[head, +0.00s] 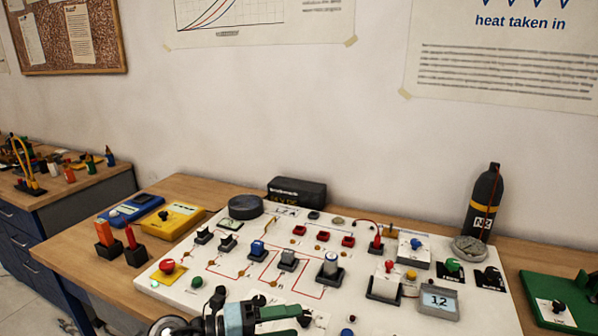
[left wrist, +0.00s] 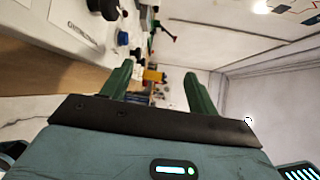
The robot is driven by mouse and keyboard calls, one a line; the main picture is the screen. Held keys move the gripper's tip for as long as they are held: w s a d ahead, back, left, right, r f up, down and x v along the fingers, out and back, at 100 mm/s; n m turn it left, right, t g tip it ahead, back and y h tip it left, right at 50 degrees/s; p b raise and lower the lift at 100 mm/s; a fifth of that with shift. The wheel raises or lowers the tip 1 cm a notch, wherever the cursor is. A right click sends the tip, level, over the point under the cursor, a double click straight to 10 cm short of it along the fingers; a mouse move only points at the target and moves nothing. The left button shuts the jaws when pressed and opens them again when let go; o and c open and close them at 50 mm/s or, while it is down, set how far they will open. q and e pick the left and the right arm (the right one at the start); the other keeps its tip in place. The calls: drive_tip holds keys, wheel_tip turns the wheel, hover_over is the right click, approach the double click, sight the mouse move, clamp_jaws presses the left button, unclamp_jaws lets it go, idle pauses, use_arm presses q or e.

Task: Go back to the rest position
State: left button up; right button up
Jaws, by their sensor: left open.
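My left gripper (head: 285,316) shows at the bottom edge of the head view, over the front edge of the white rig board (head: 205,262). Its green fingers point to the right. In the left wrist view the two green fingers (left wrist: 158,88) stand well apart with nothing between them. The view past them is turned on its side, with the board and bench at the upper left. My right gripper is not in view.
The board carries several switches and knobs, a red mushroom button (head: 167,266) and a grey display box (head: 438,301). Blue (head: 130,208) and yellow (head: 174,219) meters lie left.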

use_arm(q)
drive_tip(key=s+a+f+n+t+y, duration=0.4)
drive_tip(key=s+a+f+n+y, duration=0.3)
drive_tip(key=n, duration=0.7)
drive_tip(key=s+a+f+n+t+y, duration=0.4)
drive_tip(key=a+f+n+y, duration=0.45)
drive_tip(key=n, duration=0.55)
drive_tip(key=s+a+f+n+g, duration=0.25)
drive_tip(key=s+g, duration=0.35)
drive_tip(key=s, duration=0.8)
drive_tip(key=s+a+f+n+g, duration=0.25)
drive_tip(key=s+g, duration=0.45)
drive_tip(key=s, duration=0.8)
drive_tip(key=w+d+f+t+h+p, duration=0.1)
drive_tip(key=w+d+f+t+p, duration=0.1)
drive_tip(key=w+f+t, duration=0.5)
drive_tip(key=shift+w+d+f+m+t, duration=0.45)
drive_tip(key=shift+w+t, duration=0.3)
drive_tip(key=shift+t, duration=0.35)
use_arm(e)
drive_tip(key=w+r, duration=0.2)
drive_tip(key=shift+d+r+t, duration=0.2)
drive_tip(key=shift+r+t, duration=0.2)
